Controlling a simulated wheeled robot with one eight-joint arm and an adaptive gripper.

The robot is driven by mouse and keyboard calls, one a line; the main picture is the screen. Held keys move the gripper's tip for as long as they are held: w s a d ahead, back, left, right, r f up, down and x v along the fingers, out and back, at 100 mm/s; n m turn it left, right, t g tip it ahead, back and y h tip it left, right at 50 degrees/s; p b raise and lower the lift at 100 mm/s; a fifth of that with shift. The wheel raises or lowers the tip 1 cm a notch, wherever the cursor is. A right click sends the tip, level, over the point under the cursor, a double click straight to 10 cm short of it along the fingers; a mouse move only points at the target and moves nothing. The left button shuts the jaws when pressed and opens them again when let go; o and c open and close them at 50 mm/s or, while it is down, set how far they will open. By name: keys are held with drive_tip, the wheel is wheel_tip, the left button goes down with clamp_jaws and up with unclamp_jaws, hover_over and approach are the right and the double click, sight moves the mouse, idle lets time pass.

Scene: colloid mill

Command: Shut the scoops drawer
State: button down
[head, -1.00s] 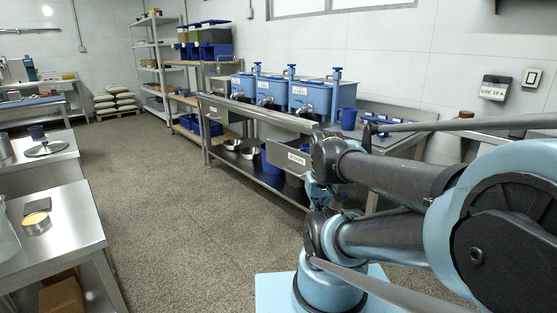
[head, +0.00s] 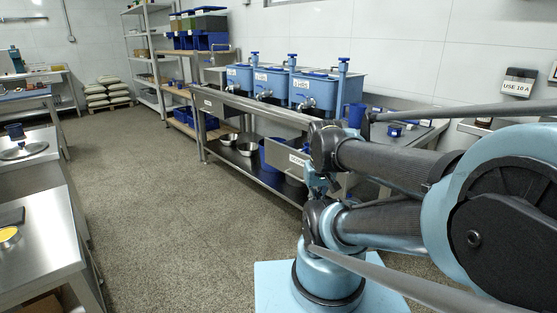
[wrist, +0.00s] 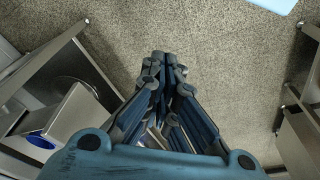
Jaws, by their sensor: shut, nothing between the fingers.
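The labelled scoops drawer (head: 297,163) shows in the head view under the near end of the long steel bench (head: 245,108). Its front stands out from the bench, so it looks pulled out. My arm hides its right part, and I cannot tell how far out it is. In the head view my gripper is hard to make out beside my arm links, near the drawer's right. In the wrist view my gripper (wrist: 167,62) is shut and empty, with its fingertips over bare floor. A grey metal panel (wrist: 78,118) lies to its left, apart from the fingers; I cannot tell whether it is the drawer.
Blue tanks (head: 312,90) stand on the bench, and steel bowls (head: 228,139) and a blue bin (head: 274,153) sit below. A second labelled drawer (head: 208,103) is farther along. Steel tables (head: 40,240) line the left. The speckled floor (head: 170,200) between is clear.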

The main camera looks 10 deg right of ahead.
drive_tip(key=shift+a, duration=0.15)
drive_tip(key=w+a+r+n+h, duration=0.15)
drive_tip(key=w+r+n, duration=0.25)
drive_tip(key=w+n, duration=0.45)
drive_tip(key=w+a+r+n+h, duration=0.1)
drive_tip(key=w+r+n+h, duration=0.3)
drive_tip(key=w, duration=0.7)
drive_tip(key=w+a+f+n+t+h, duration=0.1)
drive_tip(key=w+a+f+n+t, duration=0.15)
drive_tip(key=w+a+n, duration=0.45)
drive_tip(key=w+a+f+n+t+h, duration=0.1)
drive_tip(key=w+a+f+n, duration=0.3)
drive_tip(key=w+a+n, duration=0.45)
drive_tip(key=m, duration=0.3)
approach(284, 164)
drive_tip(key=x, duration=0.4)
drive_tip(key=shift+w+d+g, duration=0.15)
drive_tip(key=shift+d+g, duration=0.05)
drive_tip(key=shift+g, duration=0.05)
